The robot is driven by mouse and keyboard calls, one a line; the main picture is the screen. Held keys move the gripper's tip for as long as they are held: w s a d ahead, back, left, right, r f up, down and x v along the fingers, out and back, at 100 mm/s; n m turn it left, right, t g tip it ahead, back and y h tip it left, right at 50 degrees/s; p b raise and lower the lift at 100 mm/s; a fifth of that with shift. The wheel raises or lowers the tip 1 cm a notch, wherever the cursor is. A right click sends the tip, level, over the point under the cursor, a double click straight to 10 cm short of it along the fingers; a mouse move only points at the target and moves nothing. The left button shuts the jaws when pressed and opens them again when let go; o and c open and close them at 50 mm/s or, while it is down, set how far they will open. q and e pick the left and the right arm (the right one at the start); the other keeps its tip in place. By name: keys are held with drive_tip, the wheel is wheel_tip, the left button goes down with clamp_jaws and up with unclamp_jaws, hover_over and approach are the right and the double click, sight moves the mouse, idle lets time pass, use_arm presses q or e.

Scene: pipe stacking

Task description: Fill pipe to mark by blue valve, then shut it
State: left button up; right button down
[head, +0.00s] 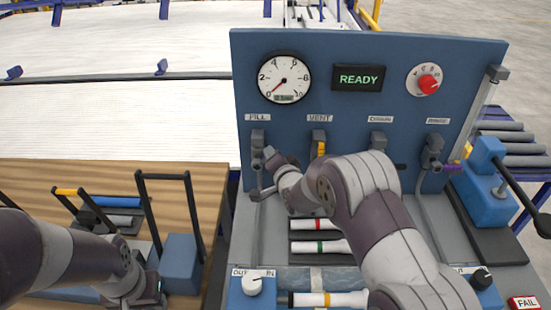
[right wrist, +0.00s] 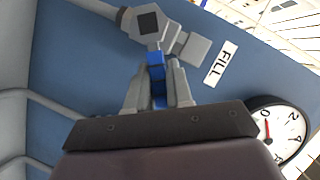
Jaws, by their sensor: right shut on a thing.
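The fill valve (head: 257,140) sits under the FILL label on the blue panel (head: 330,45). Its blue handle (right wrist: 156,68) shows in the right wrist view, between the fingers. My right gripper (head: 268,163) is shut on this handle; in the head view the gripper hides most of it. The round gauge (head: 284,79) has its red needle at the low end, near 0. The display (head: 358,78) reads READY. My left gripper (head: 148,288) is low at the left, by a blue block; its fingers are not clear.
A yellow vent handle (head: 321,149) and a purple handle (head: 453,168) are on the panel's other valves. A red knob (head: 428,84) is at upper right. Banded pipes (head: 320,247) lie below, partly behind my right arm. A wooden table (head: 190,178) is at left.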

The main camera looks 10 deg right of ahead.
sight(257, 161)
drive_tip(key=shift+a+r+n+g+h+p, duration=0.4)
drive_tip(key=shift+a+r+n+h, duration=0.15)
drive_tip(key=shift+n, duration=0.55)
drive_tip(key=shift+w+a+r+n+h+p, duration=0.1)
drive_tip(key=shift+a+r+n+h+p, duration=0.25)
drive_tip(key=shift+n+p, duration=0.3)
drive_tip(key=n+h+p, duration=0.1)
drive_tip(key=p, duration=0.1)
drive_tip(key=a+r+n+g+p, duration=0.1)
drive_tip(key=p, duration=0.2)
drive_tip(key=shift+w+a+n+h, duration=0.15)
drive_tip(key=shift+a+n+h, duration=0.15)
drive_tip(key=shift+n+h, duration=0.1)
drive_tip(key=shift+w+a+f+n+h+p, duration=0.1)
drive_tip(key=shift+a+n+h+p, duration=0.35)
drive_tip(key=shift+p, duration=0.7)
drive_tip(key=shift+a+f+n+h+p, duration=0.15)
drive_tip(key=shift+n+h+p, duration=0.1)
drive_tip(key=shift+n+p, duration=0.2)
drive_tip(key=c, duration=1.1)
unclamp_jaws()
